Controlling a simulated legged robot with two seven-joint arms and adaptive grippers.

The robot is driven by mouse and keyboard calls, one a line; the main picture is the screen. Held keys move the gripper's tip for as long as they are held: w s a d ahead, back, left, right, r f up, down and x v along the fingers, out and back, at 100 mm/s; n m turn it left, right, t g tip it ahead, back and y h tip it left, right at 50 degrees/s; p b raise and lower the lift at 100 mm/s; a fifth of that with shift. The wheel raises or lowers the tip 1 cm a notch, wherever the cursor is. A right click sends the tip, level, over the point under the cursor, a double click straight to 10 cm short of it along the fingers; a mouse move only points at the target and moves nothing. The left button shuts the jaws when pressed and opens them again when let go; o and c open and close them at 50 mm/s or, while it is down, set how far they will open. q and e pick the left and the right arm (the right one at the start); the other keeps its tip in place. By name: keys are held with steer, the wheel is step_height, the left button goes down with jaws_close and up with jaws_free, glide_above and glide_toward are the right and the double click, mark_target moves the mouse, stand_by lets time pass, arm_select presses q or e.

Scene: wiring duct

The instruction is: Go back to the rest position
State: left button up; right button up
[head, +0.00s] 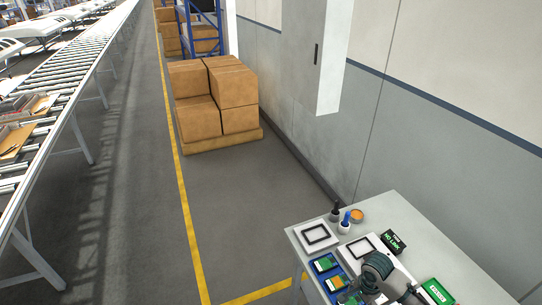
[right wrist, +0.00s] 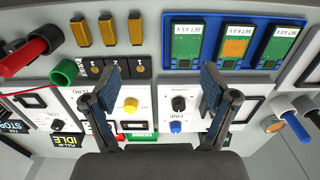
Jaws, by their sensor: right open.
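My right gripper (right wrist: 162,85) is open and empty in the right wrist view. Its two dark fingers stand apart over the worktable, with a yellow knob (right wrist: 131,104) and a black knob (right wrist: 179,103) showing between them. I cannot tell whether the fingers touch anything. In the head view my grey arm (head: 379,266) shows over the worktable (head: 432,236) at the lower right; its fingertips are not clear there. My left gripper is in neither view.
A blue tray (right wrist: 179,64) with three green boards lies beyond the right finger. A red plug (right wrist: 22,56) and a green ring (right wrist: 64,72) are at the left. In the head view, stacked cartons (head: 215,98) and a roller conveyor (head: 55,92) stand farther off, with clear floor between.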

steer(key=s+a+f+n+t+y, duration=0.2)
steer(key=s+a+f+n, duration=0.6)
steer(key=s+a+n, duration=0.3)
steer(key=s+d+n+t+h, duration=0.15)
steer(key=s+d+n, duration=0.25)
steer(key=s, duration=0.6)
step_height(320, 180, down, 29)
steer(key=s+g+b, duration=0.1)
steer(key=s+b, duration=0.1)
steer(key=b, duration=0.1)
arm_select(q)
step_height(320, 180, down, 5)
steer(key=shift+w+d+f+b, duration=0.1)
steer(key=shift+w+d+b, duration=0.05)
steer(key=shift+b, duration=0.9)
arm_select(e)
steer(key=s+d+f+g, duration=0.1)
steer(key=s+d+f, duration=0.1)
steer(key=s+f, duration=1.5)
steer(key=shift+s+d+f+n, duration=0.15)
steer(key=shift+d+f+n, duration=0.2)
steer(key=shift+f, duration=0.4)
